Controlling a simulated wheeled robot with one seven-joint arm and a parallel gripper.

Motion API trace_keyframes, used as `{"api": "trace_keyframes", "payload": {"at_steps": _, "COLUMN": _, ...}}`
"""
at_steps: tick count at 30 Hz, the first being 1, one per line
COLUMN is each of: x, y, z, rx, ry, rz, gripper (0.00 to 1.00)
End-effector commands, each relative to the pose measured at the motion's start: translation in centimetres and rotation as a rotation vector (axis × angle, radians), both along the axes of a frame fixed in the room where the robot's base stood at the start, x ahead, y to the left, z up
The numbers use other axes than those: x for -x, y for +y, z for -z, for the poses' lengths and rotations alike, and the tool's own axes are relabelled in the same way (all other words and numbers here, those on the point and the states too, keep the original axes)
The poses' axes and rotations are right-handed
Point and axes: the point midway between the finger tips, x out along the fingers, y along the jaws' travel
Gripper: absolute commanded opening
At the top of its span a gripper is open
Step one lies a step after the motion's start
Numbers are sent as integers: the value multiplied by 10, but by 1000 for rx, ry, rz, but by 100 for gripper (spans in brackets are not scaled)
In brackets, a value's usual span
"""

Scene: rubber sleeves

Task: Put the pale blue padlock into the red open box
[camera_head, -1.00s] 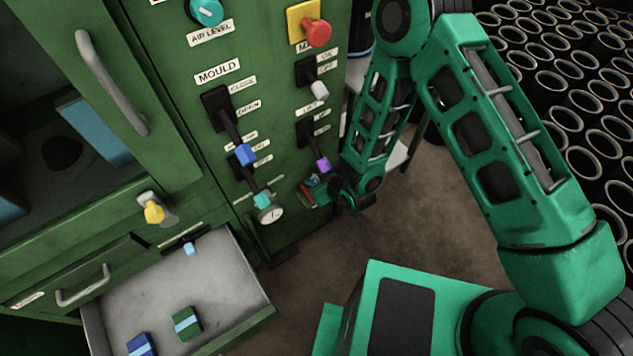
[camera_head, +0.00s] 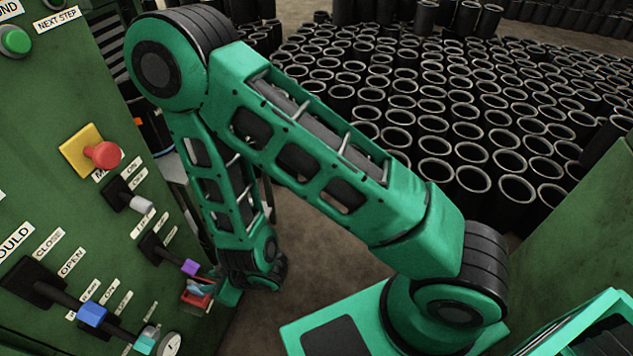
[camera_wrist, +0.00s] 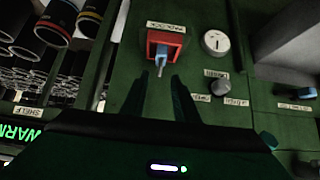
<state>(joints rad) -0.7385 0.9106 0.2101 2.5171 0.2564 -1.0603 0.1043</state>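The red open box (camera_wrist: 177,40) is fixed to the green panel, under a label reading PADLOCK in the wrist view. The pale blue padlock (camera_wrist: 160,62) shows at the box's opening, partly inside its outline; how deep it sits I cannot tell. My gripper (camera_wrist: 160,80) faces the box with its two dark fingers apart, one on each side of the padlock in the picture. No contact between fingers and padlock is visible. In the head view the red box (camera_head: 195,299) is small at the lower left, just left of my gripper, and the padlock is hard to make out.
The green machine panel (camera_head: 60,200) carries levers, a red knob (camera_head: 103,155), a purple-tipped lever (camera_head: 190,267) just above the box and a round gauge (camera_head: 169,345). Many black sleeves (camera_head: 440,145) stand at the back. Brown floor (camera_head: 320,250) is clear beneath my arm.

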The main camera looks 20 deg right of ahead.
Motion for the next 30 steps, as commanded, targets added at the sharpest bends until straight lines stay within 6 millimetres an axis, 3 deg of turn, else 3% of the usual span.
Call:
{"api": "trace_keyframes", "payload": {"at_steps": 4, "x": -13, "y": -8, "z": -7, "rx": 16, "ry": -3, "rz": 24, "gripper": 28}}
{"api": "trace_keyframes", "payload": {"at_steps": 8, "x": -47, "y": -42, "z": -27, "rx": 73, "ry": 1, "rz": 104, "gripper": 28}}
{"api": "trace_keyframes", "payload": {"at_steps": 12, "x": -90, "y": -104, "z": -61, "rx": 160, "ry": 29, "rz": 239, "gripper": 28}}
{"api": "trace_keyframes", "payload": {"at_steps": 18, "x": -122, "y": -207, "z": -113, "rx": 263, "ry": 103, "rz": 452, "gripper": 28}}
{"api": "trace_keyframes", "payload": {"at_steps": 23, "x": -119, "y": -289, "z": -157, "rx": 318, "ry": 187, "rz": 628, "gripper": 28}}
{"api": "trace_keyframes", "payload": {"at_steps": 26, "x": -106, "y": -337, "z": -184, "rx": 338, "ry": 250, "rz": 738, "gripper": 28}}
{"api": "trace_keyframes", "payload": {"at_steps": 30, "x": -73, "y": -396, "z": -221, "rx": 345, "ry": 352, "rz": 887, "gripper": 28}}
